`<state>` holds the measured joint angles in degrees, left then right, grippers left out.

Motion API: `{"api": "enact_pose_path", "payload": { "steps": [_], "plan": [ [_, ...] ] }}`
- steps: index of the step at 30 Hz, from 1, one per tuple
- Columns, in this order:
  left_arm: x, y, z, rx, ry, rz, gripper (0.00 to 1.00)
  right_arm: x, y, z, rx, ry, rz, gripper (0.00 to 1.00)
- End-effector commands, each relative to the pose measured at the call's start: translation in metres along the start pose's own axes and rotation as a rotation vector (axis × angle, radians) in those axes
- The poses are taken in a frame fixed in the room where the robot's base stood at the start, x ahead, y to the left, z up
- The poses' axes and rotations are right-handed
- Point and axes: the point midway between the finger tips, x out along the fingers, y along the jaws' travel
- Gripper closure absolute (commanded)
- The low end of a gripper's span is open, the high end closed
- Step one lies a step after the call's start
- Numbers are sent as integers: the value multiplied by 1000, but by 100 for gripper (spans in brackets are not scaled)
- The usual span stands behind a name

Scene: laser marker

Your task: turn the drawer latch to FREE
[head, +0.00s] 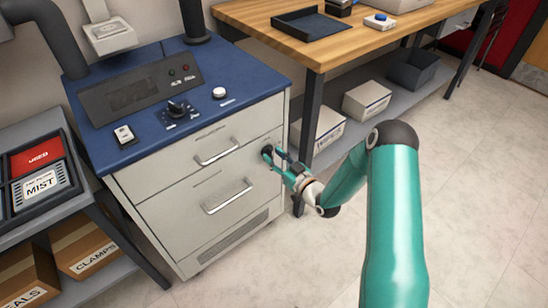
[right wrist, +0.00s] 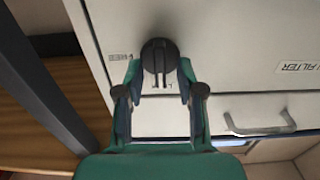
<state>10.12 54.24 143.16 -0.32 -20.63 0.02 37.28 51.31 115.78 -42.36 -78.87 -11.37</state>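The drawer latch (right wrist: 160,56) is a dark round knob on the pale cabinet front. In the head view the latch (head: 265,150) sits at the right end of the upper drawer, partly hidden by my gripper. My right gripper (right wrist: 160,72) has its two fingers apart, one on each side of the knob's narrow grip. In the head view the right gripper (head: 279,157) is up against the cabinet front at the latch. I cannot tell whether the fingers touch the knob. My left gripper is not in view.
The upper drawer handle (head: 217,152) and lower drawer handle (head: 228,197) are left of the latch. A dark table leg (head: 307,125) stands close to the cabinet's right side. The wooden table (head: 350,40) is beyond it. The floor in front is clear.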

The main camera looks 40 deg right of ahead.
Motion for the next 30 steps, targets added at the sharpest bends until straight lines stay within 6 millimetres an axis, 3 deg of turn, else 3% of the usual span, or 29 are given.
{"api": "enact_pose_path", "payload": {
  "steps": [9,16,30],
  "plan": [
    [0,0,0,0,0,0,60,3,0,0,1,0,-1,62],
    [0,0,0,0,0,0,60,3,-1,0,1,0,-1,99],
    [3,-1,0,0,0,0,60,3,-1,1,36,0,-2,100]
  ]
}}
